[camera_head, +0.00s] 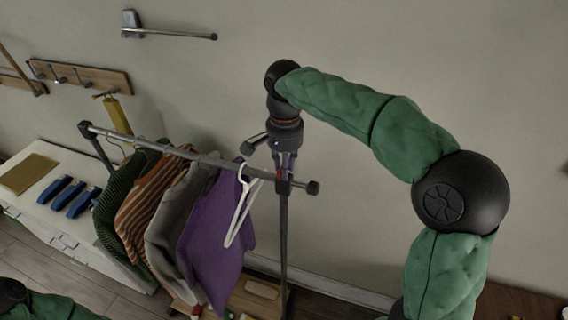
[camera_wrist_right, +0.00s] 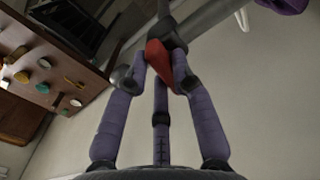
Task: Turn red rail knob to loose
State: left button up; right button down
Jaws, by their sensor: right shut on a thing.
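The red rail knob (camera_wrist_right: 158,60) is a small red lever-like piece on the dark joint of the clothes rail. In the right wrist view it sits between the purple fingers of my right gripper (camera_wrist_right: 160,68), which are shut on it. In the head view my right gripper (camera_head: 284,165) reaches down onto the rail's joint near its right end and covers most of the knob. The grey rail (camera_head: 215,162) sits on a dark upright post (camera_head: 284,235). Part of my left arm shows at the lower left; its gripper is out of view.
A purple garment (camera_head: 212,225), a grey one, an orange striped one and a dark green one hang on the rail. A white hanger (camera_head: 240,215) hangs close to the post. A white cabinet (camera_head: 75,225) with blue items stands at left. The wall is behind.

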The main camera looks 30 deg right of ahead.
jog(key=shift+n, duration=0.7)
jog(key=shift+d, duration=0.1)
jog(key=c, duration=1)
grip_release()
jog(key=shift+c, duration=0.2)
notch_tip(320, 180, up, 12)
